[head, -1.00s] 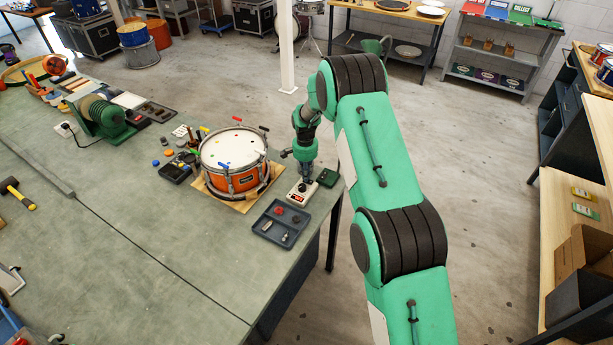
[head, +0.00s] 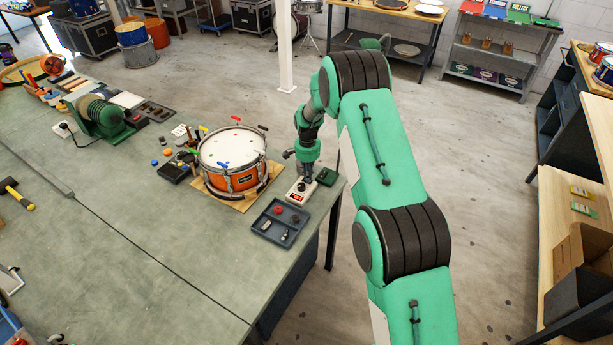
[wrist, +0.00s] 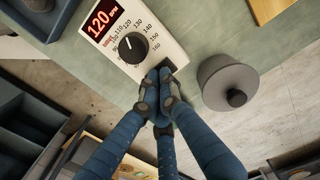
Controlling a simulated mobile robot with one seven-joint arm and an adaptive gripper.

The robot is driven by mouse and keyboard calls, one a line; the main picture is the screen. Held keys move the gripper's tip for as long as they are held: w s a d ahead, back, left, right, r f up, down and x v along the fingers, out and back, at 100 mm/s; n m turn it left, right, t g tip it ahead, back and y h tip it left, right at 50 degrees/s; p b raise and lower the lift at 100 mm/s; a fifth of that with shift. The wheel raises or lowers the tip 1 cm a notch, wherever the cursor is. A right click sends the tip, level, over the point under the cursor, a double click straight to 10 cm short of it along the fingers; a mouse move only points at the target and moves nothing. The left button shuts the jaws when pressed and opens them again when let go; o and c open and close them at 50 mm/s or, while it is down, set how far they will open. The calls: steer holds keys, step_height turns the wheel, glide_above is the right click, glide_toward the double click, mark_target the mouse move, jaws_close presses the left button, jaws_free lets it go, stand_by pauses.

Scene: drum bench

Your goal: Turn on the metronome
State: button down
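The metronome (head: 299,191) is a small white box near the right end of the bench, in front of the drum. In the wrist view the metronome (wrist: 134,30) shows a lit red "120 BPM" display (wrist: 101,18), a black dial with numbers around it, and a dark switch (wrist: 169,68) at its lower edge. My gripper (head: 306,179) points down over the metronome. In the wrist view my gripper (wrist: 160,78) has its fingers together, empty, with the tips at the switch and partly hiding it. I cannot tell whether they touch it.
A dark tray (head: 265,233) with small parts lies in front of the metronome. The orange drum (head: 233,160) stands behind left on a board. In the wrist view a grey round knobbed thing (wrist: 228,84) is right of the fingers.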

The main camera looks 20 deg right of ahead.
steer(key=shift+s+d+f, duration=0.1)
steer(key=shift+s+f, duration=0.45)
step_height(320, 180, up, 15)
steer(key=w+p, duration=0.1)
steer(key=shift+p, duration=0.3)
steer(key=shift+w+r, duration=0.1)
stand_by(0.4)
